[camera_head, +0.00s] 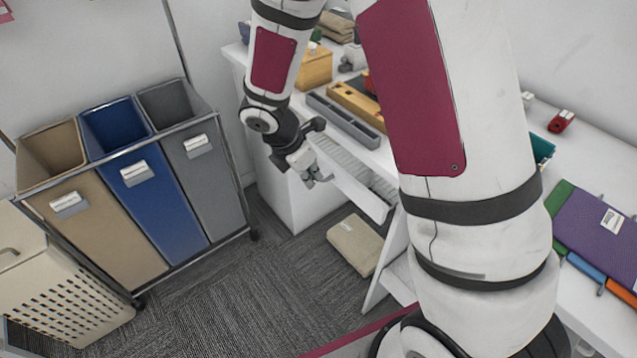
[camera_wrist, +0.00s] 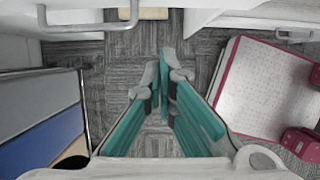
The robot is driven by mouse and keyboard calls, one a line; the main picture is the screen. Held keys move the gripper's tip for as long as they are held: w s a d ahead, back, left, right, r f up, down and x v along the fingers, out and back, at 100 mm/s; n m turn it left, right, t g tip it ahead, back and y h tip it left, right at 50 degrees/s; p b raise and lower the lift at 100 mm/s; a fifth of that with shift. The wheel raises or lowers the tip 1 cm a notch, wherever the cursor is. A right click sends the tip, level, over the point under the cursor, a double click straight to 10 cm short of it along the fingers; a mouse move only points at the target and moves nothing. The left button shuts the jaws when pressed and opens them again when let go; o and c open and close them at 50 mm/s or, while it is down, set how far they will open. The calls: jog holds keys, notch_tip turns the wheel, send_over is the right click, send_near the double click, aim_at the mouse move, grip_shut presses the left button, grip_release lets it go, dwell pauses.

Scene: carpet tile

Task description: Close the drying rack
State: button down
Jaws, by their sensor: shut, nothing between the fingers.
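A long white slatted tray-like part (camera_head: 352,172), which seems to be the drying rack, sticks out from the white desk in the head view. Its front panel faces the floor area and its far end is near my gripper. My gripper (camera_head: 312,178) is shut and empty, just left of the rack's far end. I cannot tell whether they touch. In the wrist view my gripper (camera_wrist: 166,68) points down over the carpet, with its teal fingers together at the tips. White edges with a bar handle (camera_wrist: 90,28) show at the top left there; I cannot tell if they belong to the rack.
Tan, blue (camera_head: 150,185) and grey bins stand in a metal frame at left, beside a white perforated basket (camera_head: 65,295). A beige folded item (camera_head: 354,244) lies on the carpet below the rack. The desk holds a grey tray (camera_head: 343,119) and a wooden box.

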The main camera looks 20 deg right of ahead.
jog(key=w+a+b, duration=0.3)
jog(key=w+a, duration=0.6)
jog(key=w+d+f, duration=0.2)
jog(key=d+f, duration=0.6)
jog(key=shift+d+f+h+b, duration=0.15)
jog(key=shift+f+h+b, duration=0.05)
jog(key=shift+h+b, duration=0.2)
jog(key=shift+d, duration=0.1)
jog(key=shift+w+d, duration=0.25)
jog(key=shift+d, duration=0.6)
jog(key=shift+w+d, duration=0.25)
jog(key=shift+d, duration=0.6)
jog(key=shift+w+d, duration=0.25)
jog(key=shift+d, duration=0.6)
